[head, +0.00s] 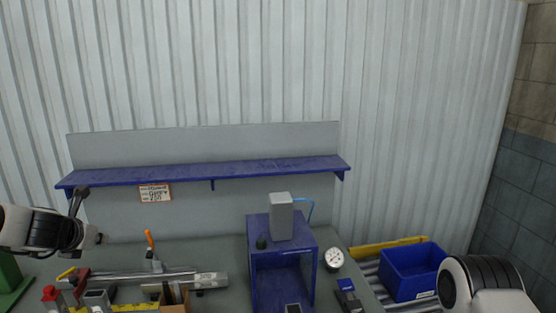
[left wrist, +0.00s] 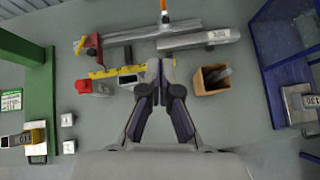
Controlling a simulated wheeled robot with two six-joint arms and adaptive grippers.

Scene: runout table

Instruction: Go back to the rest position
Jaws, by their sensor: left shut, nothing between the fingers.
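My left gripper shows in the left wrist view (left wrist: 164,68), shut with nothing between its fingers, above the grey runout table (left wrist: 110,115). An open cardboard box (left wrist: 211,89) stands just right of the fingers, apart from them. In the head view my left arm comes in from the left edge, over the left part of the table (head: 222,258).
A blue shelf (head: 212,173) runs along the back. A blue frame (head: 253,262) with a grey block (head: 281,217) on top stands mid-table. A round gauge (head: 334,258) and a blue bin (head: 411,273) are to its right. A green frame (left wrist: 42,90) and metal bars (left wrist: 199,39) lie near my left gripper.

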